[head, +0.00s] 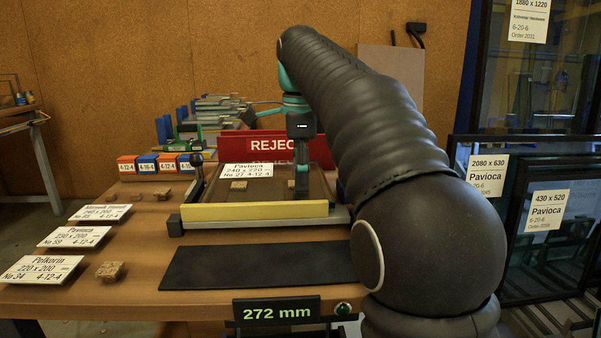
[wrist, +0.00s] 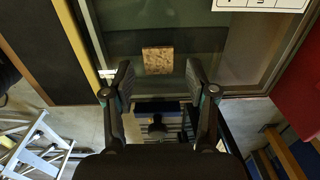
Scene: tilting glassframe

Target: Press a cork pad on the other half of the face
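The glass unit (head: 262,196) lies flat in a frame on the table, its face also showing in the wrist view (wrist: 200,45). One small brown cork pad (head: 239,185) sits on the left half of the face. A second cork pad (head: 291,184) shows on the right half, just left of my gripper (head: 302,190). The wrist view shows a cork pad (wrist: 157,60) lying on the glass just beyond my fingertips, apparently this second one. My gripper (wrist: 158,82) is open, with nothing between its fingers, low over the right half. The arm hides the face's far right part.
A yellow bar (head: 255,215) runs along the unit's front edge. A white label (head: 246,170) lies at its far left. A red REJECT box (head: 257,147) stands behind. A loose cork piece (head: 110,270) lies at front left. A black mat (head: 255,267) lies bare in front.

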